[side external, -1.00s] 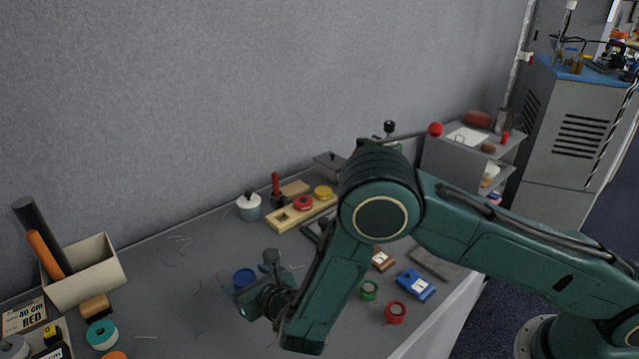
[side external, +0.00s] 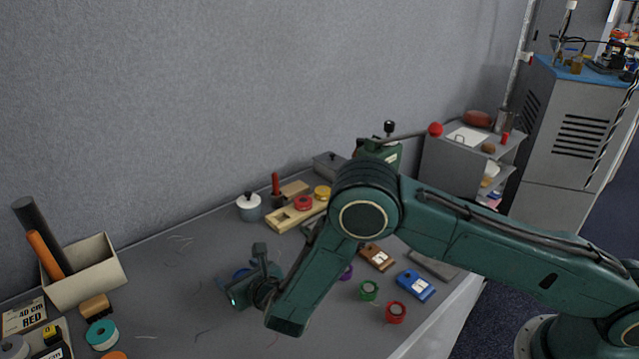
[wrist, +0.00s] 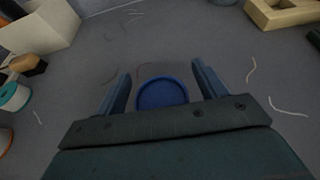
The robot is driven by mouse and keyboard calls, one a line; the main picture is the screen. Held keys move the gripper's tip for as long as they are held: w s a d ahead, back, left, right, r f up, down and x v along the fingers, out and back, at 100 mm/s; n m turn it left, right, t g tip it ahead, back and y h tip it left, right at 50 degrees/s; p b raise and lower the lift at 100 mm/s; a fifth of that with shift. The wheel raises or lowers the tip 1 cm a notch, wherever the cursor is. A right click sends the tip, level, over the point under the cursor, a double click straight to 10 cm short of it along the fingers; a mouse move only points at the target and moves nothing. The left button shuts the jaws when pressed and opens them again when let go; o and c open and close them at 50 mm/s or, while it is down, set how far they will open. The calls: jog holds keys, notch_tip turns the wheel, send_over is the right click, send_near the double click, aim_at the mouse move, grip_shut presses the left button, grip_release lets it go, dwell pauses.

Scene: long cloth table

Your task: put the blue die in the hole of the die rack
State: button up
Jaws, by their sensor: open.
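The blue die (wrist: 162,94) is a round blue piece lying on the grey cloth. In the wrist view it sits between the two fingers of my gripper (wrist: 161,76), which is open, with cloth showing on both sides of it. In the side view my gripper (side external: 246,284) is over the die and hides most of it. The die rack (side external: 295,218) is a pale wooden block behind and to the right, with a red die (side external: 303,202) and a yellow die (side external: 322,192) on it. A corner of the rack (wrist: 283,14) shows at the wrist view's top right.
A lidded pot (side external: 249,207) stands left of the rack. A cream bin (side external: 88,275) with rolls, and a teal spool (side external: 102,335), are at the left.

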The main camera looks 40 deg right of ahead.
aim_at(239, 273)
jog(key=shift+c, duration=0.4)
jog(key=c, duration=1.3)
jog(key=shift+r, duration=0.1)
jog(key=shift+r, duration=0.15)
notch_tip(239, 273, up, 20)
jog(key=shift+f, duration=0.15)
